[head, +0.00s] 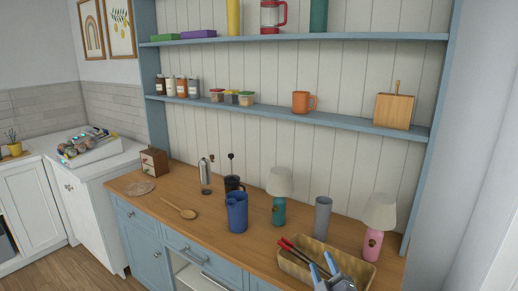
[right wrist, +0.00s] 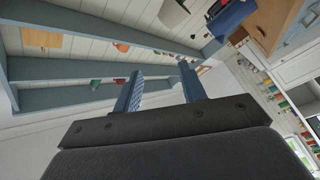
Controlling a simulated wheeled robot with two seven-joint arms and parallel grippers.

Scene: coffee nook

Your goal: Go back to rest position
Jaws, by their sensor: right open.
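My right gripper (head: 322,268) shows at the bottom right of the head view, over the front part of a tan basket (head: 293,266) on the wooden counter. In the right wrist view its two blue fingers (right wrist: 160,76) stand apart with nothing between them. Whether it touches the basket cannot be told. My left gripper is in neither view.
The counter (head: 160,222) holds a blue pitcher (head: 237,212), a grey cup (head: 322,218), a teal lamp (head: 279,208), a pink lamp (head: 373,240) and a wooden spoon (head: 180,209). Red-handled tools (head: 296,251) lie in the basket. Shelves (head: 300,117) run behind.

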